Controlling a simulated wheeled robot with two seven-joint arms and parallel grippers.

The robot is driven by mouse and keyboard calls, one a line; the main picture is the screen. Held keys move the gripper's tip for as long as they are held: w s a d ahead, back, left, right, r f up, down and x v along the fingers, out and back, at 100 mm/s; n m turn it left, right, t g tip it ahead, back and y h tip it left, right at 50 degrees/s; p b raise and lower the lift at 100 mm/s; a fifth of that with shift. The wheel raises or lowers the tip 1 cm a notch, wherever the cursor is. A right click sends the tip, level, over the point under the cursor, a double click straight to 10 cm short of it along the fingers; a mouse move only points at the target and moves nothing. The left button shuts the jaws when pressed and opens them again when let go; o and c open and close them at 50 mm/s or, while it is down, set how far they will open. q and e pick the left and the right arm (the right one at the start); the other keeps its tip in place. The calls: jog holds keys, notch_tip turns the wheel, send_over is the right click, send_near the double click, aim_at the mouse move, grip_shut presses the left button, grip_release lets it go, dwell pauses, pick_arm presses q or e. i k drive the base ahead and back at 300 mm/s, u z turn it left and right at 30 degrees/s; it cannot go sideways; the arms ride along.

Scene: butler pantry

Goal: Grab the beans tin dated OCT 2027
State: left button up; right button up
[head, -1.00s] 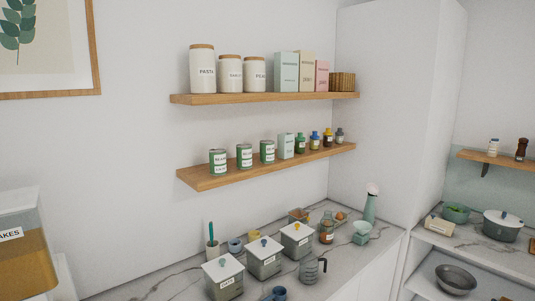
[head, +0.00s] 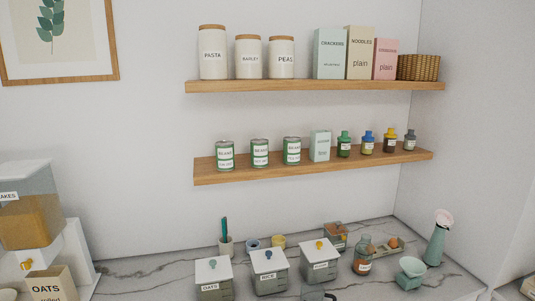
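Three green and white beans tins stand in a row on the left part of the lower wall shelf (head: 210,178) in the head view: a left tin (head: 225,156), a middle tin (head: 260,153) and a right tin (head: 292,151). Each has a white label with "BEANS" and a smaller date line below it. The date lines are too small to read with certainty. The tins stand upright and a little apart. Neither of my grippers is in view.
A pale carton (head: 320,146) and several small bottles stand right of the tins. The upper shelf (head: 290,86) above holds jars, boxes and a basket (head: 418,67). On the marble counter (head: 130,275) below stand lidded canisters (head: 270,272), a brown bottle (head: 363,256) and a cereal dispenser (head: 28,215).

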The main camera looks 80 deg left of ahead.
aim_at(259, 146)
jog(key=u, duration=3.65)
